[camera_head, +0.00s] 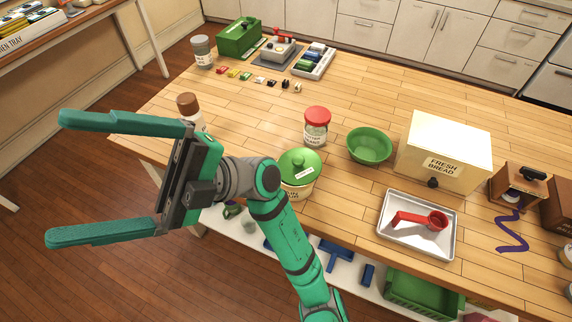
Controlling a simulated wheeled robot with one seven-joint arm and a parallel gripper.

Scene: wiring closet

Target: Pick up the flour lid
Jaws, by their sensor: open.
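A green domed lid (297,165) with a knob and a small white label sits on a cream canister (302,190) near the table's front edge. It appears to be the flour lid, but its label is too small to read. My arm hides part of the canister's front. My gripper (57,179) is open and empty at the left, with its teal fingers spread wide and pointing left. It is well apart from the lid and appears to be over the floor beyond the table's edge.
A red-lidded jar (316,128) and a green bowl (369,146) stand near the canister. A brown-capped bottle (188,107) stands behind my gripper. A bread box (444,150) and a metal tray (394,241) with a red scoop are on the right. The wooden table's (255,120) middle is mostly clear.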

